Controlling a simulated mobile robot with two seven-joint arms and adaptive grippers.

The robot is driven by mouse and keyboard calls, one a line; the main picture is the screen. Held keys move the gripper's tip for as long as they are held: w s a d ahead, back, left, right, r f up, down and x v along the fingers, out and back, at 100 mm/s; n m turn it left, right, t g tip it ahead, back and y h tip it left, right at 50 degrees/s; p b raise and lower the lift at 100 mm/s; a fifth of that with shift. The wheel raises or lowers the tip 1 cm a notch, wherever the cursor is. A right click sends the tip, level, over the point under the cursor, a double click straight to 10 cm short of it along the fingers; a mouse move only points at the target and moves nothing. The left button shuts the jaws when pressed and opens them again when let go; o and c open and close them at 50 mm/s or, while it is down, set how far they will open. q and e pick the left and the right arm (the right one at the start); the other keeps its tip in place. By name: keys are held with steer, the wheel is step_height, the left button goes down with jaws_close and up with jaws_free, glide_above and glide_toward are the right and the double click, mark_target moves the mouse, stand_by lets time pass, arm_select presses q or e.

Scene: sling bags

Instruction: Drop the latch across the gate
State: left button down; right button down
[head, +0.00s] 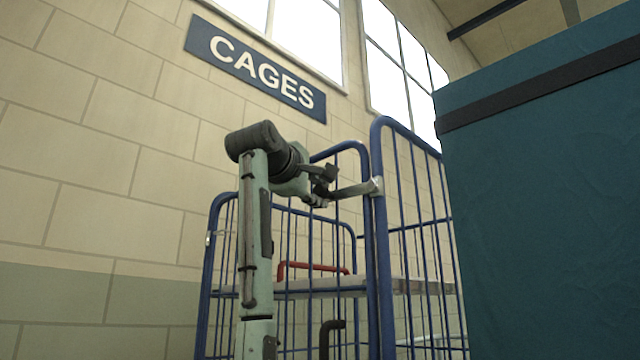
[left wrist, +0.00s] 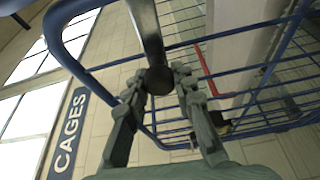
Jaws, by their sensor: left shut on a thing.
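A grey metal latch bar (head: 352,190) is fixed by a bright bracket to a blue post of the barred cage. It slopes slightly down to the left from the bracket. My left gripper (head: 322,186) is shut on its free end. The left wrist view shows the bar (left wrist: 147,35) with its dark round end between the fingertips (left wrist: 160,82). The blue barred gate (head: 342,152) stands beside the post; which panel swings is hard to tell. A small bright fitting (head: 209,239) sits on the left post, apart from the latch. My right gripper is out of view.
A large teal block with a dark strap (head: 540,200) fills the right side. Inside the cage are a grey shelf (head: 410,286) and a red bar (head: 312,267). A black hooked shape (head: 331,328) shows low down. A CAGES sign (head: 257,68) hangs on the wall.

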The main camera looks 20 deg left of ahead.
arm_select(q)
steer(key=shift+f+n, duration=0.4)
steer(key=shift+f, duration=0.05)
steer(key=c, duration=1.2)
jaws_free()
steer(key=shift+s, duration=0.15)
steer(key=s, duration=1.1)
steer(key=shift+s+d, duration=0.25)
steer(key=shift+s, duration=0.1)
